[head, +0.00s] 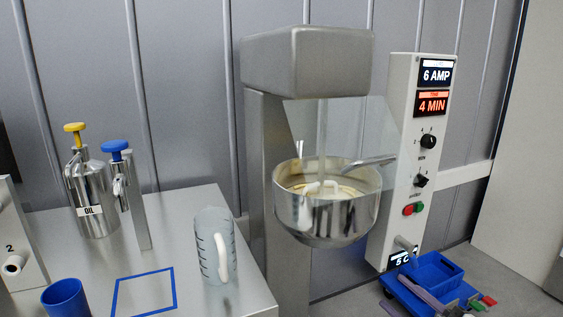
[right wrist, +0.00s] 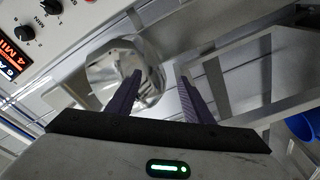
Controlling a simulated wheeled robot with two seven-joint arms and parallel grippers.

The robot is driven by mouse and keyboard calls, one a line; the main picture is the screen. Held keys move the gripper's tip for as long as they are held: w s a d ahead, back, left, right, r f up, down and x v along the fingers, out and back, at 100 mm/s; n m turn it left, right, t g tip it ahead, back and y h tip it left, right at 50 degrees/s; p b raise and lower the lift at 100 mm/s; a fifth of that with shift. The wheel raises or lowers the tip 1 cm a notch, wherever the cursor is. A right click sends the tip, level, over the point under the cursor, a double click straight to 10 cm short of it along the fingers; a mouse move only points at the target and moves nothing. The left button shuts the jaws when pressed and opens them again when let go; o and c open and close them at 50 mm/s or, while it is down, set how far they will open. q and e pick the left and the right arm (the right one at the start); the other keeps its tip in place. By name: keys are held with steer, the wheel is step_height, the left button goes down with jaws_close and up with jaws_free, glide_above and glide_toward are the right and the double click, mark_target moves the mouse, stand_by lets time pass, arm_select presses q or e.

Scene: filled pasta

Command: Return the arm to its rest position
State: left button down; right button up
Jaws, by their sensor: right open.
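My right gripper (right wrist: 160,88) shows its two purple fingers spread apart with nothing between them in the right wrist view. In the head view, part of what looks like the same gripper (head: 428,298) shows at the bottom right, in front of the blue tray (head: 440,268) and cut off by the frame's lower edge. The mixer bowl (head: 322,218) is metal and hangs under the mixer head (head: 306,62), with pale dough inside. In the right wrist view a shiny round metal form, likely this bowl (right wrist: 112,62), lies beyond the fingers. My left gripper is not in view.
The control panel (head: 400,160) stands right of the bowl. A steel table (head: 190,290) at left holds a clear jug (head: 214,245), an oil can (head: 92,195), a blue-topped dispenser (head: 122,180) and a blue cup (head: 66,300). The blue-outlined square (head: 146,272) is empty.

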steer(key=s+a+f+m+g+h, duration=0.2)
steer(key=s+f+m, duration=0.3)
steer(key=s+f, duration=0.3)
steer(key=s+a+f+m+g+h, duration=0.2)
steer(key=s+f, duration=0.6)
steer(key=s, duration=0.4)
steer(key=s+a+f+m+g+h, duration=0.2)
steer(key=s+a+f+m, duration=0.4)
steer(key=s, duration=0.4)
steer(key=shift+f+m+g+h, duration=0.3)
steer(key=shift+f+m+g, duration=0.5)
steer(key=shift+f, duration=0.1)
steer(key=shift+a, duration=0.1)
